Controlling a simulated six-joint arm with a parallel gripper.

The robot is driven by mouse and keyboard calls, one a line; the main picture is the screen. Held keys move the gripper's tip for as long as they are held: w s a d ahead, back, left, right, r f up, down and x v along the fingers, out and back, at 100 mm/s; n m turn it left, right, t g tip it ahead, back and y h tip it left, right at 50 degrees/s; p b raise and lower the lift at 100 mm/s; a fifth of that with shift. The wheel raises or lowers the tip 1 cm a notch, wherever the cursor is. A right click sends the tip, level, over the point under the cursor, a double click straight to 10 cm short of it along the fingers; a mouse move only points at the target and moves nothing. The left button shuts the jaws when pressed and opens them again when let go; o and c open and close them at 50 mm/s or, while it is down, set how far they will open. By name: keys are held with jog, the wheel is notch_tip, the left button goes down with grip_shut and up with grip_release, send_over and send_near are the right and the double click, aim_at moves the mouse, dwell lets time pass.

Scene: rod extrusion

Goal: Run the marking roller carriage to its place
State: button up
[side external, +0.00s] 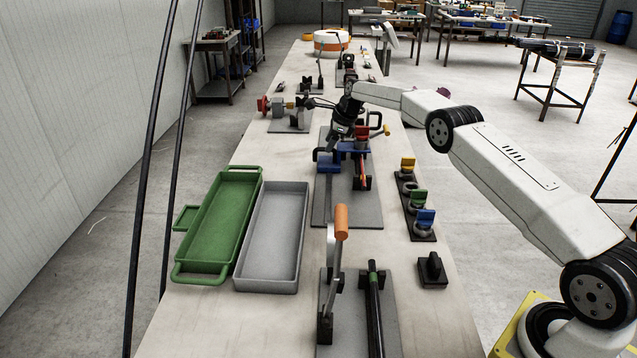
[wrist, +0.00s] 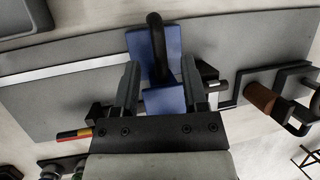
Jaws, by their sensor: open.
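The blue carriage (side external: 328,164) sits on a grey base plate (side external: 345,213) in the middle of the bench. I take it for the marking roller carriage; the roller itself I cannot make out. In the wrist view the blue carriage (wrist: 171,43) carries a black arched handle (wrist: 153,35). My gripper (side external: 338,143) is just above and beside the carriage. In the wrist view my gripper (wrist: 159,72) has its two fingers apart, one on each side of the handle and blue body, with visible gaps. The fingers partly hide the carriage's near side.
A green handled tray (side external: 219,223) and a grey tray (side external: 272,236) stand at the left. An orange-handled lever (side external: 341,222) rises in front. Coloured pieces (side external: 418,196) stand along the right edge. A crank with a brown grip (wrist: 260,97) lies right of my gripper.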

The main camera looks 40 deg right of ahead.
jog(key=shift+x, duration=0.75)
grip_shut()
